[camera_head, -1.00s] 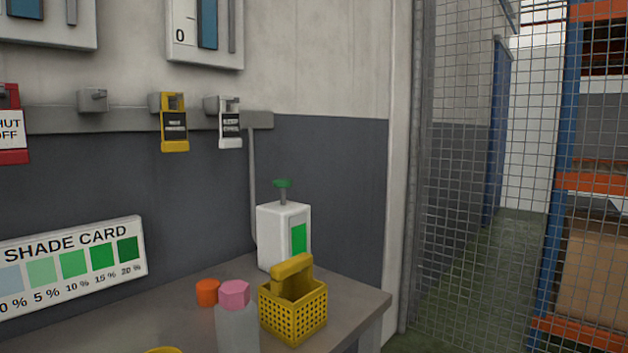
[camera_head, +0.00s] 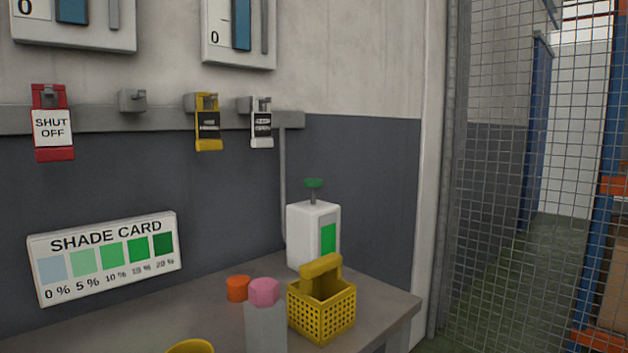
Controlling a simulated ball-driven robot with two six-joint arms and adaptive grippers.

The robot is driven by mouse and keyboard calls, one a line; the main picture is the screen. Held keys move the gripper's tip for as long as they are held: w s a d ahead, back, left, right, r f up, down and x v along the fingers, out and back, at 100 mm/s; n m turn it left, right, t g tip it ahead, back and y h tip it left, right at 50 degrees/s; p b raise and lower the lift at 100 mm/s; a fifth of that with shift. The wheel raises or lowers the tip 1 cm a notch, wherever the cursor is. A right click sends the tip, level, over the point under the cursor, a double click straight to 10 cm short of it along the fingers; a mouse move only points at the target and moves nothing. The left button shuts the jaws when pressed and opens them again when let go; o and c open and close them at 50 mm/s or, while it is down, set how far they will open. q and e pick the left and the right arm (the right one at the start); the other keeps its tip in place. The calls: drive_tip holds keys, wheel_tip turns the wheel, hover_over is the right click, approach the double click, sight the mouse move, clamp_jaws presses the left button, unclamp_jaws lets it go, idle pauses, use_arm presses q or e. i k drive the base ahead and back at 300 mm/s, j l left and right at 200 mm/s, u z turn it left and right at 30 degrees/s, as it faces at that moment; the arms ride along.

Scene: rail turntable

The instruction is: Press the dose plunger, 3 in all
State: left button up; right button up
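The dose plunger (camera_head: 313,184) is a green knob on a thin grey stem. It stands raised on top of a white dispenser box (camera_head: 308,236) with a green patch on its right face. The box stands upright at the back of the grey bench (camera_head: 382,307), near the wall. Neither of my grippers shows in the head view.
A yellow basket (camera_head: 322,308) with a handle stands in front of the dispenser. A clear bottle with a pink cap (camera_head: 264,291), an orange cap (camera_head: 238,288) and a yellow round thing (camera_head: 190,347) are left of it. A shade card (camera_head: 107,257) and hanging tags are behind. A mesh fence (camera_head: 520,200) is right.

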sight(312, 183)
drive_tip(key=i+l, duration=0.2)
drive_tip(key=l, duration=0.2)
drive_tip(key=i+l+z, duration=0.1)
drive_tip(key=l, duration=0.25)
drive_tip(key=i+l, duration=0.3)
drive_tip(key=i+l+z, duration=0.1)
drive_tip(key=l, duration=0.35)
drive_tip(key=i, duration=0.1)
